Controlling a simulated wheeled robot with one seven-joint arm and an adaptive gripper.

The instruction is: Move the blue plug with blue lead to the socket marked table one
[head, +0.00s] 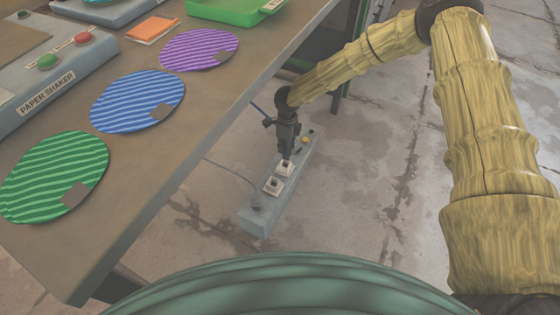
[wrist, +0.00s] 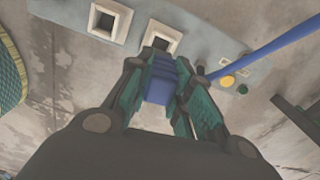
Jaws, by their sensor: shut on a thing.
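My gripper (head: 286,152) is over the grey socket strip (head: 257,220) on the floor beside the table. In the wrist view my gripper (wrist: 162,62) is shut on the blue plug (wrist: 160,84). The blue lead (wrist: 265,48) runs from the plug to the upper right. A white-framed socket (wrist: 160,38) is just ahead of the fingertips, and another white-framed socket (wrist: 108,20) is to its left. Both look empty. In the head view, two white sockets show, a nearer one (head: 273,186) and one by my fingertips (head: 285,169). I cannot read any socket mark. The plug's front end is hidden.
The table edge (head: 200,160) runs left of the strip. On the table are green (head: 50,170), blue (head: 135,98) and purple (head: 200,46) striped mats and the paper shaker (head: 70,68). A yellow knob (wrist: 228,82) is on the strip.

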